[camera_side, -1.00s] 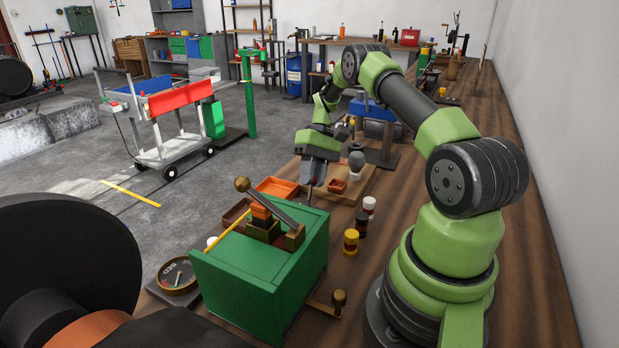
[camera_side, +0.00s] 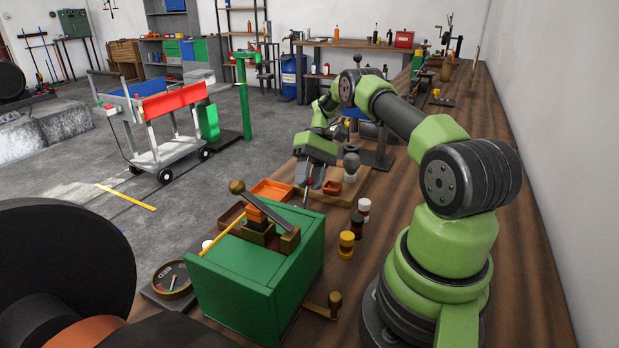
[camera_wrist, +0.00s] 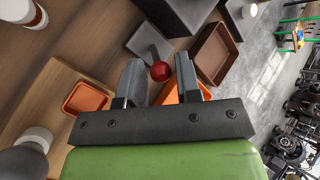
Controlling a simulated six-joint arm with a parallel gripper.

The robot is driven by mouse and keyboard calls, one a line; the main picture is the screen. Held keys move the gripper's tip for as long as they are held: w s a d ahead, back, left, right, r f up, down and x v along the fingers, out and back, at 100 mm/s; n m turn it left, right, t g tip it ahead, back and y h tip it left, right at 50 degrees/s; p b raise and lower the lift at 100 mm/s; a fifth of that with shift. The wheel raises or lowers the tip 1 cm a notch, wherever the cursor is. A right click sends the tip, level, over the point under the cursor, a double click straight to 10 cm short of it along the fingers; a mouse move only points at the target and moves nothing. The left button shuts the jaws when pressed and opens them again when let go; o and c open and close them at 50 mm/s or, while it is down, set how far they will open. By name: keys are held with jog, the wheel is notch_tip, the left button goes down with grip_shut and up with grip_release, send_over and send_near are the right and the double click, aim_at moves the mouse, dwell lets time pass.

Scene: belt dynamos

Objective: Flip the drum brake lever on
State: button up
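A lever with a red ball knob (camera_wrist: 160,71) on a short grey stem shows in the wrist view, rising from a dark grey block (camera_wrist: 150,38). The knob appears between the two fingers of my gripper (camera_wrist: 160,80); I cannot tell its depth from them. The fingers are open and apart, with no contact visible. In the side view my gripper (camera_side: 308,184) points down behind the green box, with a small red spot near its tips. On the green box (camera_side: 250,280) is another lever with a brass ball knob (camera_side: 237,186), leaning left. No labels mark the brake lever.
An orange tray (camera_side: 271,189) lies left of my gripper, and a small orange dish (camera_side: 332,187) to its right. Several small jars, including a yellow-capped one (camera_side: 346,244), stand right of the green box. A round gauge (camera_side: 172,279) sits at its left.

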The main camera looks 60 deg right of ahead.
notch_tip(320, 180, up, 9)
jog(key=d, duration=0.2)
jog(key=shift+w, duration=0.15)
dwell(0.6)
jog(key=shift+r, duration=0.15)
